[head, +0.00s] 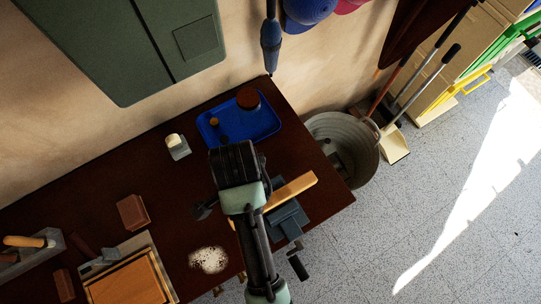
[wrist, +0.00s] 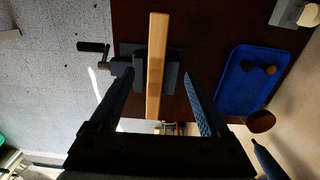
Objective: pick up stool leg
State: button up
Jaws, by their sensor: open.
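The stool leg is a pale, straight wooden bar (head: 293,191) clamped in a dark vise (head: 287,220) at the table's right front edge. In the wrist view the stool leg (wrist: 157,50) runs upright in the picture through the vise (wrist: 174,75), with the crank handle to the left. My gripper (wrist: 158,75) is open and empty, its two fingers on either side of the leg in that view. I cannot tell how far above the leg they are. In the head view my arm hides part of the leg, and the gripper is mostly hidden.
The dark table (head: 90,190) holds a blue tray (head: 246,126) with round pieces, a small grey block (head: 178,147), a reddish box (head: 133,212) and a wooden board (head: 128,282). A metal tub (head: 357,140) stands on the floor at right. A green cabinet (head: 95,45) hangs above.

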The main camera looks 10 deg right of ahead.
aim_at(274, 200)
notch_tip(274, 200, down, 7)
jog(key=shift+s+f, duration=0.1)
jog(key=shift+f, duration=0.05)
jog(key=shift+s+d+f+p, duration=0.1)
jog(key=shift+f+p, duration=0.2)
jog(key=shift+f, duration=1)
jog(key=shift+s+d+f+p, duration=0.1)
jog(key=shift+f+p, duration=0.15)
jog(key=shift+f, duration=1.05)
jog(key=shift+c, duration=0.3)
grip_shut()
